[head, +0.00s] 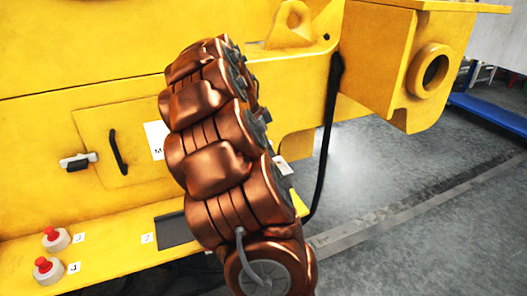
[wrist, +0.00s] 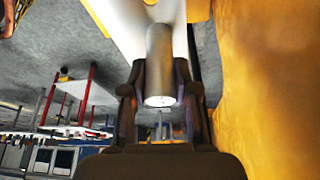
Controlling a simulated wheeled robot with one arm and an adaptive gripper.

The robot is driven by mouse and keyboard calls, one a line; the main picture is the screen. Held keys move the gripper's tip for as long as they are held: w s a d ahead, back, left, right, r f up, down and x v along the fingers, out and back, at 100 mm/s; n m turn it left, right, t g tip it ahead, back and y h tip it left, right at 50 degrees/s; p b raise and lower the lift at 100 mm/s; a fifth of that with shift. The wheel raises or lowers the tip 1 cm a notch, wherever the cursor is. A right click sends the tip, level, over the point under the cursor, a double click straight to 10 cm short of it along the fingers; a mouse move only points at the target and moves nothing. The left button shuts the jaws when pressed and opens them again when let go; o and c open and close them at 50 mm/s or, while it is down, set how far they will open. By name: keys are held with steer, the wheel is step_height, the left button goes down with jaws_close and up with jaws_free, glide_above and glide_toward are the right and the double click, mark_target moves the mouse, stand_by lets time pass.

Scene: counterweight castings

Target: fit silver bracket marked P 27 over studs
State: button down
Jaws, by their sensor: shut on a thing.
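My gripper (wrist: 160,105) is in the wrist view, its two dark fingers shut on the sides of a smooth silver cylinder. The cylinder appears to be part of the silver bracket (wrist: 160,68); a pale flat surface lies behind it, and I cannot tell whether the two are joined. No P 27 mark is readable. In the head view my copper-coloured arm fills the middle and hides my gripper and the held piece. I cannot make out any studs in either view.
A large yellow machine body (head: 60,50) fills the left and back, with a lug (head: 290,25) on top. Its lower ledge carries two red buttons (head: 50,233) and a dark rectangular plate (head: 178,231). A yellow wall (wrist: 270,90) stands close right of my gripper. Grey floor (head: 390,170) is open at right.

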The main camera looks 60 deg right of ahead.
steer(key=shift+f+b, duration=0.6)
steer(key=shift+f, duration=2)
steer(key=shift+w+a+f+b, duration=0.1)
steer(key=shift+f+b, duration=1.3)
steer(key=shift+f, duration=0.9)
stand_by(0.4)
steer(key=c, duration=0.8)
jaws_free()
steer(key=v, duration=1.2)
steer(key=shift+r+p, duration=1.75)
steer(key=shift+r, duration=2.25)
